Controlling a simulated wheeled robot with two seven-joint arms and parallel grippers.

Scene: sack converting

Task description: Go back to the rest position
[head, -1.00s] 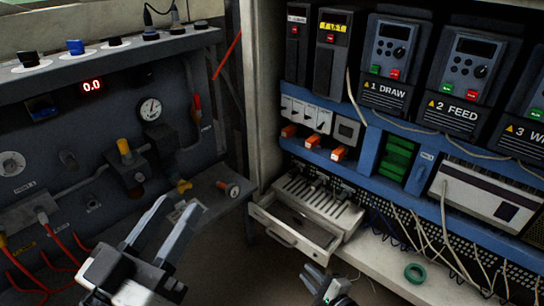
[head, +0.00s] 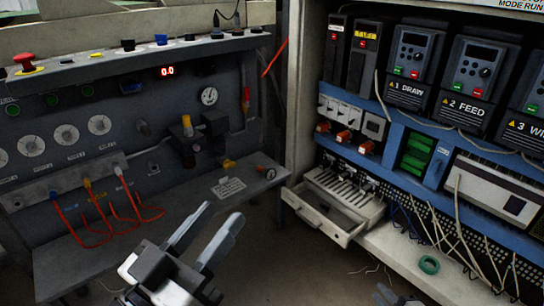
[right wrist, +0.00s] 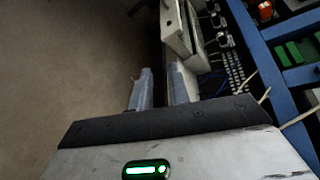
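My left gripper (head: 222,212) is at the lower middle of the head view. Its two long grey fingers are apart with nothing between them, in front of the left panel's shelf. My right gripper (head: 388,291) shows only by its fingertips at the bottom edge of the head view. In the right wrist view, the right gripper (right wrist: 160,73) has its fingers a little apart, with nothing held. It is over the floor, close to the open drawer (right wrist: 180,38).
The open drawer (head: 318,219) juts from the cabinet at right. A green tape ring (head: 429,265) lies on the cabinet's ledge among loose wires. The left panel's shelf (head: 100,250) has red hoses (head: 112,226) above it. Bare floor lies between panel and cabinet.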

